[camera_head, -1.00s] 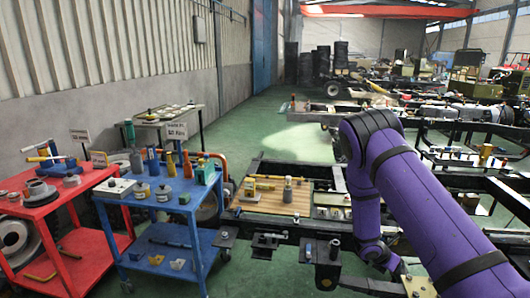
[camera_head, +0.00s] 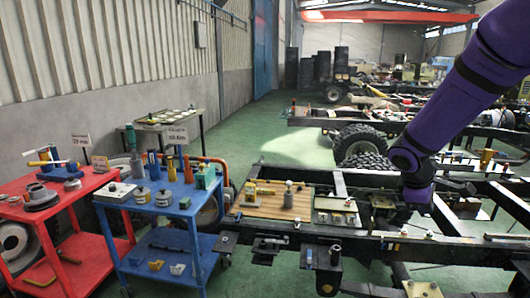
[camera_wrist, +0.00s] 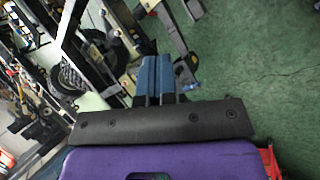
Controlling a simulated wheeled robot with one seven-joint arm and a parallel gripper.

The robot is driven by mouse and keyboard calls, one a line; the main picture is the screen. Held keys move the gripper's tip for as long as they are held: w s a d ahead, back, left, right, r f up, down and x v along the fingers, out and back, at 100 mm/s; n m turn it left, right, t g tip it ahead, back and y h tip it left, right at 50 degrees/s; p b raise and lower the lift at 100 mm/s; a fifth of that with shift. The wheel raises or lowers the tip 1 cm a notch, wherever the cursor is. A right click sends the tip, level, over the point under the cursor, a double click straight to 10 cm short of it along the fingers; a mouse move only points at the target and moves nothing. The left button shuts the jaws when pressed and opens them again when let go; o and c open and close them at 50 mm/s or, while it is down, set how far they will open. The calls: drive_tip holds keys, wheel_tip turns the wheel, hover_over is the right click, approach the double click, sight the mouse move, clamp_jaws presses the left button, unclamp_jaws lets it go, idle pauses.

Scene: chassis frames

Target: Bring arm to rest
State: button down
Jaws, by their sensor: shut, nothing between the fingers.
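My gripper (camera_wrist: 154,62) shows in the wrist view as two blue fingers side by side, closed together with nothing between them. Beyond the fingers lie the green floor and the dark frame rails. In the head view my purple arm comes down from the upper right corner, bends at a joint above the chassis, and continues into a dark lower part over the rails. I cannot make out the fingers clearly in the head view.
The chassis frame (camera_head: 400,246) spans the lower right, with a wooden board (camera_head: 272,206) holding small parts. A blue cart (camera_head: 150,208) and a red cart (camera_head: 92,255) stand at left. A wheel (camera_head: 361,146) stands behind the frame. Green floor (camera_head: 285,140) is open at centre back.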

drive_tip(key=s+a+r+m+t+y, duration=0.1)
drive_tip(key=s+a+r+m+y, duration=0.1)
drive_tip(key=s+r, duration=0.3)
drive_tip(key=s+a+r+m+t+y, duration=0.1)
drive_tip(key=s+a+r+m, duration=0.3)
drive_tip(key=s, duration=0.8)
drive_tip(key=s+a+r+m+t+y, duration=0.1)
drive_tip(key=s+a+r+m+y, duration=0.1)
drive_tip(key=s+r, duration=0.4)
drive_tip(key=s+a+m, duration=0.1)
drive_tip(key=s, duration=0.2)
drive_tip(key=shift+a+r+m+t+y, duration=0.25)
drive_tip(key=shift+a+m+t+y, duration=0.15)
